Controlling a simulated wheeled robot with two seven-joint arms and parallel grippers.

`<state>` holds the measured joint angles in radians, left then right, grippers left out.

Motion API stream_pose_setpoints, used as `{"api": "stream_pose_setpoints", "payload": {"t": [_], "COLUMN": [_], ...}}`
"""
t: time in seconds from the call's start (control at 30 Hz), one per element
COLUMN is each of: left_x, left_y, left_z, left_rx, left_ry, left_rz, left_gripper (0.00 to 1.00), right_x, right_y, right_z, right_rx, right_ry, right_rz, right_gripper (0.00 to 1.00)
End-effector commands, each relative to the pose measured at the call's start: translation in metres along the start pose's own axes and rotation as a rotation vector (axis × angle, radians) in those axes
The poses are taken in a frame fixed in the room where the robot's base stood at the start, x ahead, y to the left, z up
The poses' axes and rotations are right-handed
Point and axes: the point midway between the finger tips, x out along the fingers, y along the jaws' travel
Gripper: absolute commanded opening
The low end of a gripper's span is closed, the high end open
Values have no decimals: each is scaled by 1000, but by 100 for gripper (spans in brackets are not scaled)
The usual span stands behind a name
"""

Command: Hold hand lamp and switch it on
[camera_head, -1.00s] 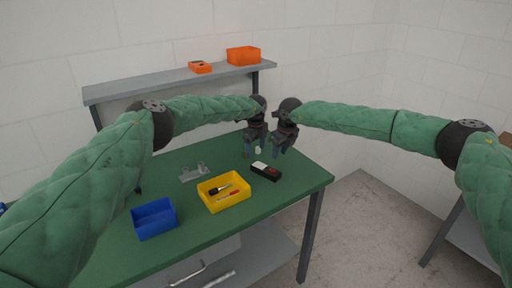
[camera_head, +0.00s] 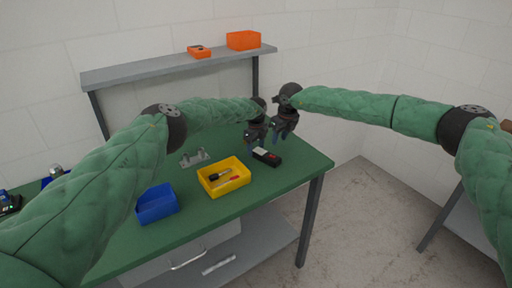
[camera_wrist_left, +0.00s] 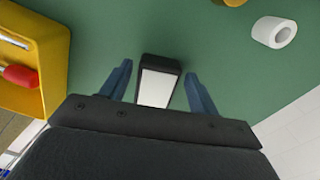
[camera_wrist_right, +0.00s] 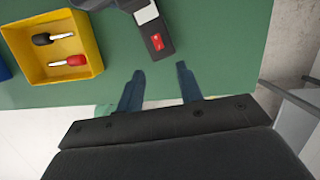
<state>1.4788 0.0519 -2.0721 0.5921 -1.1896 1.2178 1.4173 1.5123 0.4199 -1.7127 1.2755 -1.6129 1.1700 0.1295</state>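The hand lamp (camera_head: 267,157) is a small black block with a white panel and a red switch, lying on the green table. My left gripper (camera_head: 253,142) is above the white-panel end. In the left wrist view its open fingers (camera_wrist_left: 158,82) stand either side of the lamp (camera_wrist_left: 158,68), with gaps on both sides; contact is not visible. My right gripper (camera_head: 280,138) is open and empty. In the right wrist view its fingertips (camera_wrist_right: 160,84) point toward the lamp's red switch (camera_wrist_right: 157,42) but stay short of it. Dark parts cover the upper left of the lamp there.
A yellow bin (camera_head: 224,186) with screwdrivers stands left of the lamp, a blue bin (camera_head: 157,208) further left. A metal bracket (camera_head: 194,158) lies behind. A white roll (camera_wrist_left: 275,32) is near the lamp. A grey shelf (camera_head: 150,70) holds orange items.

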Motion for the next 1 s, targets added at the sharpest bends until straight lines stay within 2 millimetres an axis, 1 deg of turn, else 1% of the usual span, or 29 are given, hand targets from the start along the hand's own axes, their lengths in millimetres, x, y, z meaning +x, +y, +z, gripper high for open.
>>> {"api": "stream_pose_setpoints", "payload": {"t": [0.03,0.2,0.27,0.3,0.4,0.47,0.57,0.7,0.8,1.0], "left_x": [0,0,0,0,0,0,0,0,0,0], "left_y": [0,0,0,0,0,0,0,0,0,0], "left_z": [0,0,0,0,0,0,0,0,0,0], "left_rx": [0,0,0,0,0,0,0,0,0,0], "left_ry": [0,0,0,0,0,0,0,0,0,0], "left_rz": [0,0,0,0,0,0,0,0,0,0], "left_gripper": [51,18,18,18,18,18,18,18,18,18], "right_x": [0,0,0,1,5,8,14,22,24,24], "right_y": [0,0,0,1,8,16,33,59,75,97], "right_z": [0,0,0,0,1,3,8,14,19,24], "right_rx": [0,0,1,5,39,79,181,371,512,802], "right_ry": [0,0,0,-2,-13,-26,-54,-97,-121,-151], "right_rz": [0,0,1,3,19,38,83,170,235,375], "right_gripper": [36,36,25,17,0,0,0,0,0,0]}}
